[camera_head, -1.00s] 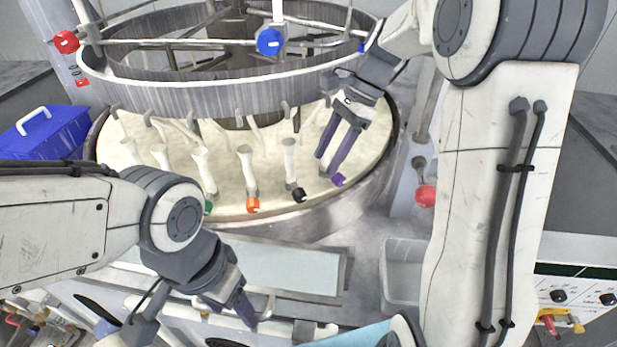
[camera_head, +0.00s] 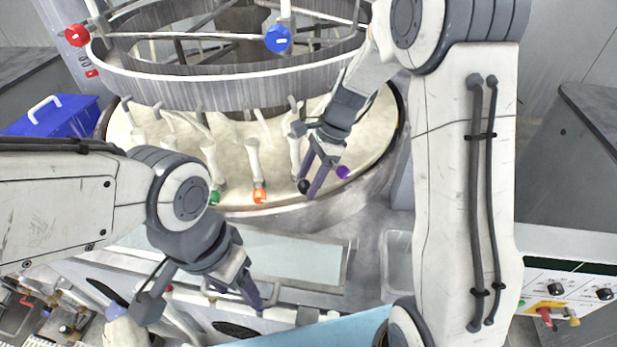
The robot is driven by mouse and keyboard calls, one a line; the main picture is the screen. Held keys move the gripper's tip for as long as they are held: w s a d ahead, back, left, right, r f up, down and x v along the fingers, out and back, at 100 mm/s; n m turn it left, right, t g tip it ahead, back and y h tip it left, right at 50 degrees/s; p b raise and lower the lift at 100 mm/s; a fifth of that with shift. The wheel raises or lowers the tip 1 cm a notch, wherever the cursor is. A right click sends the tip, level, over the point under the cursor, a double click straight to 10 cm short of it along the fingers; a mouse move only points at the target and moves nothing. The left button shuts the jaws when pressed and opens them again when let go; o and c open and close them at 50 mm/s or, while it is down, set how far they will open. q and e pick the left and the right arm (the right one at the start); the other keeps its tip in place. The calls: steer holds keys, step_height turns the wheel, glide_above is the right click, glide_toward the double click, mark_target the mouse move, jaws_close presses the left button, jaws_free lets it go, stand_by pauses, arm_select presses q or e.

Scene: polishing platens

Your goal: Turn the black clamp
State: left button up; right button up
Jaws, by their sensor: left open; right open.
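The black clamp (camera_head: 304,186) is a small dark knob at the end of a white post, near the front rim of the pale round platen (camera_head: 230,190). My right gripper (camera_head: 309,187) reaches down from the upper right with its two purple fingers apart. Its fingertips are at the black clamp, one finger partly overlapping it in the picture; I cannot tell whether they touch it. The purple clamp (camera_head: 343,172) is just right of the fingers. My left gripper (camera_head: 257,303) is open and empty, low in front of the platen.
An orange clamp (camera_head: 259,196) and a green clamp (camera_head: 214,198) stand left of the black one. A grey metal ring (camera_head: 200,92) with red and blue knobs hangs above the platen. A blue box (camera_head: 62,117) is at left.

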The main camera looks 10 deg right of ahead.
jaws_close()
steer(key=shift+d+f+y+b, duration=0.15)
steer(key=shift+d+y+b, duration=0.15)
steer(key=shift+y, duration=0.9)
steer(key=shift+a, duration=0.1)
jaws_free()
steer(key=shift+w, duration=0.1)
